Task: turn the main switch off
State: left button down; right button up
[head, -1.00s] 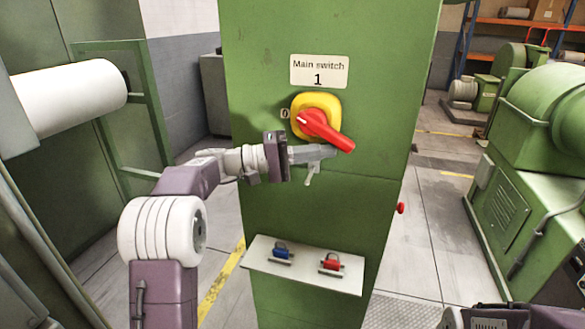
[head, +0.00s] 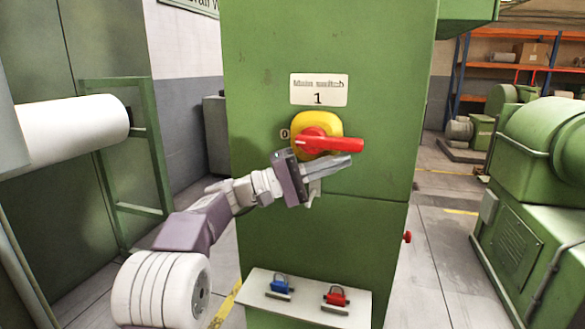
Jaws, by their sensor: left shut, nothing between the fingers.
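The main switch has a yellow plate (head: 301,123) and a red handle (head: 335,144) on the green cabinet front (head: 265,90). The handle lies nearly level, its long end pointing right. A "0" mark (head: 285,134) shows left of the plate. A label (head: 319,89) above reads "Main switch 1". My left gripper (head: 340,165) is shut and empty, its fingers pointing right and slightly up, just below the red handle. I cannot tell whether the fingers touch the handle. My right gripper is not in view.
A light shelf (head: 262,300) on the cabinet below holds a blue padlock (head: 281,285) and a red padlock (head: 336,297). A red button (head: 407,237) sticks out on the cabinet's right side. Green machines (head: 545,170) stand at right, and a white roll (head: 75,130) is at left.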

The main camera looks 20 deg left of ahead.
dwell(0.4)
pick_arm(q)
jog(key=b+v, duration=0.2)
jog(key=v, duration=0.7)
jog(key=shift+b, duration=0.35)
